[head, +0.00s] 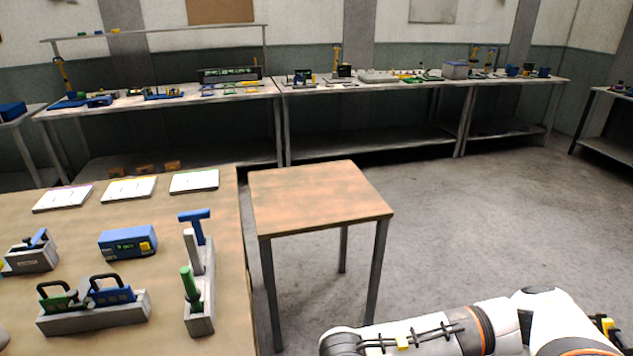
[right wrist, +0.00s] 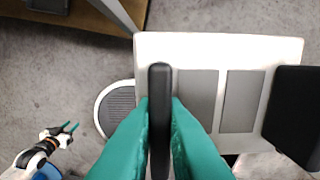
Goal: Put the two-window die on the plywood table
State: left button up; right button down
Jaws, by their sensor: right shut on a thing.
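In the right wrist view my right gripper (right wrist: 160,120) has its green fingers shut on a narrow black bar (right wrist: 160,85), seen edge-on from above.
On the tan bench (head: 222,255) at left, a grey stand (head: 95,318) holds a green and a blue die with black handles. Open floor lies right of the small table.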

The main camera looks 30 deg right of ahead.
aim_at(319, 189)
jog(key=i+l+u, duration=0.15)
jog(key=l, duration=0.6)
jog(key=i+l+u, duration=0.15)
jog(key=l, duration=0.6)
jog(key=l+u, duration=0.15)
jog(key=l, duration=0.6)
jog(key=i+l, duration=0.25)
jog(key=i+l+u, duration=0.1)
jog(key=i+l, duration=0.2)
jog(key=l, duration=0.15)
jog(key=i+l, duration=0.25)
jog(key=l, duration=0.15)
jog(key=i+l+u, duration=0.15)
jog(key=i+l, duration=0.35)
jog(key=l, duration=0.25)
